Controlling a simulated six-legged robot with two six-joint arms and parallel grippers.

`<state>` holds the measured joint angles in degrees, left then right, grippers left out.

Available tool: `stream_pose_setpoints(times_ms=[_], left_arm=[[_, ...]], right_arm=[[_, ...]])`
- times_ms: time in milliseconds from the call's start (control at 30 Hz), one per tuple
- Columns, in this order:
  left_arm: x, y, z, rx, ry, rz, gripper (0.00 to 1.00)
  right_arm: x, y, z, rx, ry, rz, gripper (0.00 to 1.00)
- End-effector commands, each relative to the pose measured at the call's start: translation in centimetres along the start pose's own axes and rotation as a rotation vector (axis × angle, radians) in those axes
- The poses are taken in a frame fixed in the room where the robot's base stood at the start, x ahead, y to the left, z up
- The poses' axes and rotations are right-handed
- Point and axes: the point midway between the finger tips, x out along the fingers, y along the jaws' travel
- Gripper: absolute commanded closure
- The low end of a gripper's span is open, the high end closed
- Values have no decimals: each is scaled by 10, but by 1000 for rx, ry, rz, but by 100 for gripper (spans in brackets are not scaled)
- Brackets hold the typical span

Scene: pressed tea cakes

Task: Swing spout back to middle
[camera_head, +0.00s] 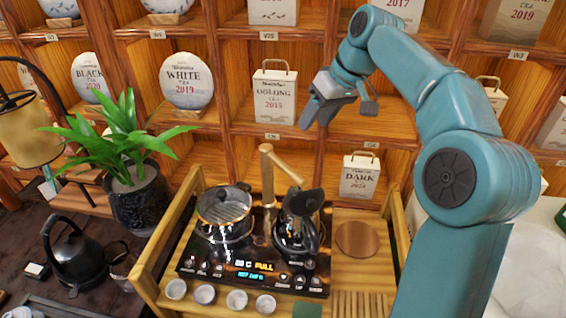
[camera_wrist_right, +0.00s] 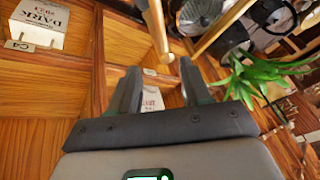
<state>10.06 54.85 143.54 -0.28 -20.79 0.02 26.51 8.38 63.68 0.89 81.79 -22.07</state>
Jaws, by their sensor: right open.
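The tap's wooden post (camera_head: 267,190) stands between two pots on the black tea stove (camera_head: 250,262). Its spout (camera_head: 286,167) slants down to the right and ends over the dark kettle (camera_head: 299,225) on the right-hand plate. A glass pot with a lid (camera_head: 224,212) is on the left-hand plate. My right gripper (camera_head: 338,112) is open and empty, above and to the right of the spout, in front of the shelves and apart from the spout. Its two spread fingers (camera_wrist_right: 158,78) also show in the right wrist view. My left gripper is not in view.
Several small cups (camera_head: 237,300) line the tray's front edge. A round wooden coaster (camera_head: 357,239) lies right of the stove. A potted plant (camera_head: 140,195) and black kettle (camera_head: 75,258) stand left. An OOLONG box (camera_head: 274,95) and DARK box (camera_head: 359,177) stand on the shelves behind.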

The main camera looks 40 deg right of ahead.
Motion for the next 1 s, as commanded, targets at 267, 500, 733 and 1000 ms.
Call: stream_pose_setpoints(times_ms=[267, 500, 733, 1000], left_arm=[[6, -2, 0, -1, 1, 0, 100], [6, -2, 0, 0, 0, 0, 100], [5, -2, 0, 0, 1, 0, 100], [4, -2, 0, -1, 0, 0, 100]], right_arm=[[48, 0, 8, 0, -7, -3, 53], [105, 0, 7, 0, -6, -3, 53], [145, 1, 4, 0, -4, -2, 53], [160, 1, 2, 0, -1, -1, 53]])
